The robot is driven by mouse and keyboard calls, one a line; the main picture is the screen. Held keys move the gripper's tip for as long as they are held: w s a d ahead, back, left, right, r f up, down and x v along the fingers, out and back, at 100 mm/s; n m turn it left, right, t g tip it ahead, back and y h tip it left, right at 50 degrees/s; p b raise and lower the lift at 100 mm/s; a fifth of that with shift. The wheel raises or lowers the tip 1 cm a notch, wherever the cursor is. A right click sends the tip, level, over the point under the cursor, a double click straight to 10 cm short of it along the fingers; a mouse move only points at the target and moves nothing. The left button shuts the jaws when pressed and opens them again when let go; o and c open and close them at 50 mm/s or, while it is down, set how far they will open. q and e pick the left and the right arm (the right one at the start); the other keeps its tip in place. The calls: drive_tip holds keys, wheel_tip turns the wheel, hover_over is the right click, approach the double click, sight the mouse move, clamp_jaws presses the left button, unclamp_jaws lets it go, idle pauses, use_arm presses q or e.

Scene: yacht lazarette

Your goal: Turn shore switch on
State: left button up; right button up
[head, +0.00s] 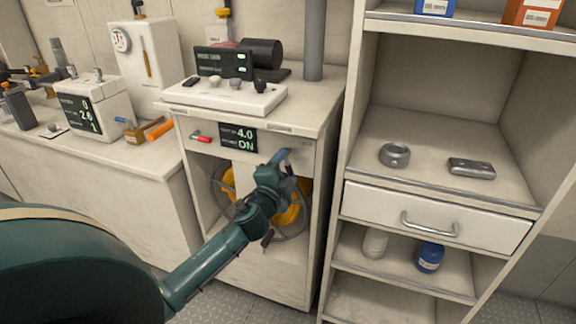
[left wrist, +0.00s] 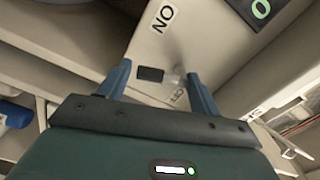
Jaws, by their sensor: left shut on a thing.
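The shore switch (left wrist: 150,74) shows in the left wrist view as a small dark block with a blurred grey part beside it, on a pale panel. My left gripper (head: 283,157) is at the right part of the cabinet's front panel and hides the switch in the head view. The panel display (head: 239,138) reads 4.0 and ON. My right gripper is not in view.
A red-handled switch (head: 201,138) sits left of the display. Below the panel, a yellow coil (head: 289,215) lies in the open cabinet behind my left arm. A shelf unit with a handled drawer (head: 430,222) stands close on the right.

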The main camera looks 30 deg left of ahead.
use_arm(q)
drive_tip(key=shift+s+a+f+m+p, duration=0.15)
drive_tip(key=shift+a+m+p, duration=0.1)
drive_tip(key=shift+m, duration=0.65)
drive_tip(key=shift+a+f+m+p, duration=0.1)
drive_tip(key=shift+m+p, duration=0.1)
drive_tip(key=shift+m, duration=0.7)
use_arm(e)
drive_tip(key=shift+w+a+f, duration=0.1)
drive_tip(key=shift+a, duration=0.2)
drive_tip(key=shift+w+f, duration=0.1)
use_arm(q)
drive_tip(key=o, duration=0.9)
drive_tip(key=shift+o, duration=0.2)
drive_tip(key=shift+r, duration=0.1)
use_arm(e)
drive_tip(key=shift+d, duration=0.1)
use_arm(q)
drive_tip(key=shift+s, duration=0.1)
drive_tip(key=v, duration=1.3)
drive_tip(key=shift+a, duration=0.15)
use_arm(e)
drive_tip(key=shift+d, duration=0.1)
